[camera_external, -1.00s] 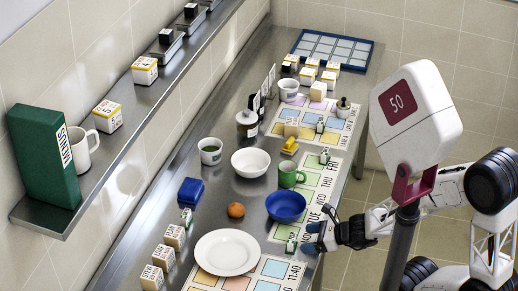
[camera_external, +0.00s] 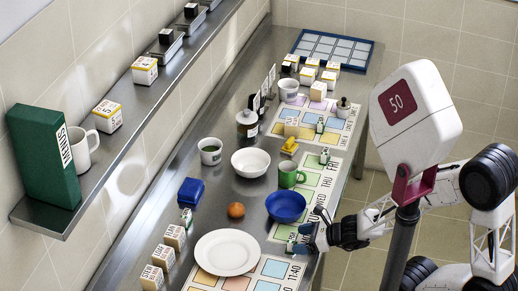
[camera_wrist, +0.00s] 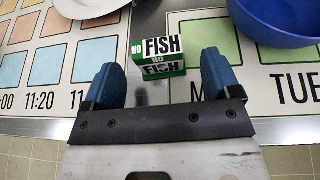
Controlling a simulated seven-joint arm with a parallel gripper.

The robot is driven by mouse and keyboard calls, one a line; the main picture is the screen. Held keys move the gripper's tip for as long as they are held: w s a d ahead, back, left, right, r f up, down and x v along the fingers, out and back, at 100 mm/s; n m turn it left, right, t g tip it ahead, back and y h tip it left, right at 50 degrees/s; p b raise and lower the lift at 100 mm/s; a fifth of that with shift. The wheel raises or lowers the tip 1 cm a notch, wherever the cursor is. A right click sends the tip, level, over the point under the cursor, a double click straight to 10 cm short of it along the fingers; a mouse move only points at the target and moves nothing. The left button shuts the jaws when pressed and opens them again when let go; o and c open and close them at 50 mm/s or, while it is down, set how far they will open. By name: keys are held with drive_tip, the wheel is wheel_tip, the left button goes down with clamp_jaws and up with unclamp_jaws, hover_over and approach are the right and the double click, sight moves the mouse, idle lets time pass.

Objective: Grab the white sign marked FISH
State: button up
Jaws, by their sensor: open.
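The sign marked FISH (camera_wrist: 163,47) is a small block with a white face reading FISH and a green part reading NO, in the wrist view. Its front face also carries lettering. It shows small in the external view (camera_external: 291,246), at the near edge of the printed mat. My gripper (camera_wrist: 160,72) is open, its two blue fingers apart, one on either side of the block as seen from the wrist, with nothing held. The block lies just beyond or level with the fingertips; contact cannot be told. In the external view my gripper (camera_external: 312,237) is beside the sign, at the table's right edge.
A blue bowl (camera_wrist: 290,20) is close on the right, and a white plate (camera_external: 227,253) on the left. An egg (camera_external: 236,210), a green mug (camera_external: 290,174) and a white bowl (camera_external: 250,162) stand farther back.

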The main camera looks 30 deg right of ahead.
sight(295, 241)
drive_tip(key=shift+x, duration=2.35)
drive_tip(key=shift+c, duration=0.3)
drive_tip(key=c, duration=0.9)
